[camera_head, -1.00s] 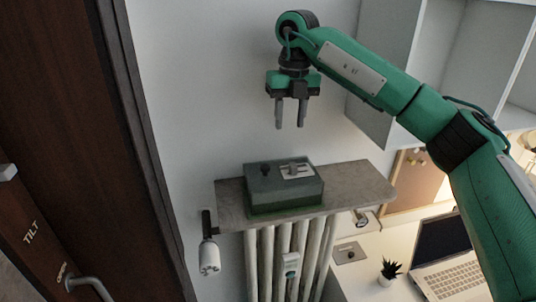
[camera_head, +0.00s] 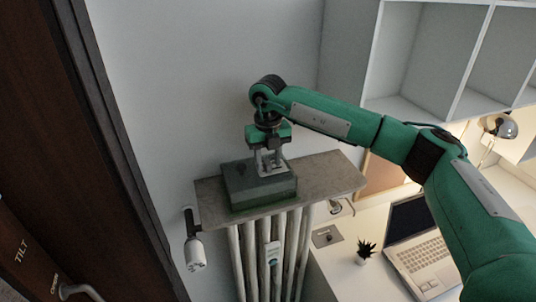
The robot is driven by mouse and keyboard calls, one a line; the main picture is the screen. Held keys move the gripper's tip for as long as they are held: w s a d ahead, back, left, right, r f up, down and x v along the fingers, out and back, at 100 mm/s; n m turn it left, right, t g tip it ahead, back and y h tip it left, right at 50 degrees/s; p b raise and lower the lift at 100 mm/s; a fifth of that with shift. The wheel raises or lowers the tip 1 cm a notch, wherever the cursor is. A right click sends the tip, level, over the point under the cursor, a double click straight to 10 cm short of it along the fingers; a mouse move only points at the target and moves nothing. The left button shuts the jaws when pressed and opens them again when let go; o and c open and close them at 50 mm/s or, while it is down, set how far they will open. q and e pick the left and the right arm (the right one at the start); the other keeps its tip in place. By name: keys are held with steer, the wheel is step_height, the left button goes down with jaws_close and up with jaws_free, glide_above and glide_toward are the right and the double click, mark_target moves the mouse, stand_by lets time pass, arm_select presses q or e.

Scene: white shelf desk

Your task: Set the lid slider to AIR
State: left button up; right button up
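A dark grey-green box (camera_head: 250,192) sits on the stone shelf top. A small pale plate with the lid slider lies on the right part of its lid; my gripper now hides most of it, so I cannot read the slider's setting or any AIR mark. My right gripper (camera_head: 269,172) points down over that part of the lid, fingertips at or just above the plate. Its two fingers stand apart, with a gap between them. Whether they touch the slider is too small to tell. My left gripper is not in view.
The stone shelf (camera_head: 325,176) rests above a white radiator (camera_head: 264,262). A white valve (camera_head: 195,253) hangs at its left. A dark door stands at far left. A desk with a laptop (camera_head: 425,262) and a small plant (camera_head: 365,249) lies at right, below white shelving.

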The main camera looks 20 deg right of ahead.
mark_target(281, 167)
steer(key=shift+a+f, duration=0.1)
steer(key=shift+f, duration=0.1)
steer(key=shift+c, duration=0.5)
jaws_close()
steer(key=shift+d+f+b, duration=0.1)
steer(key=shift+d+b, duration=0.3)
steer(key=shift+w+d+f+b, duration=0.1)
steer(key=shift+d+b, duration=0.6)
steer(key=shift+d, duration=0.8)
steer(key=shift+r, duration=0.2)
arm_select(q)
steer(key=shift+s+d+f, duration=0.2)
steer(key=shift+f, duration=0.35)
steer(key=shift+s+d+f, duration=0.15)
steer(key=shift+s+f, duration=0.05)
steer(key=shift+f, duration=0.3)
arm_select(e)
steer(key=shift+o, duration=0.5)
jaws_free()
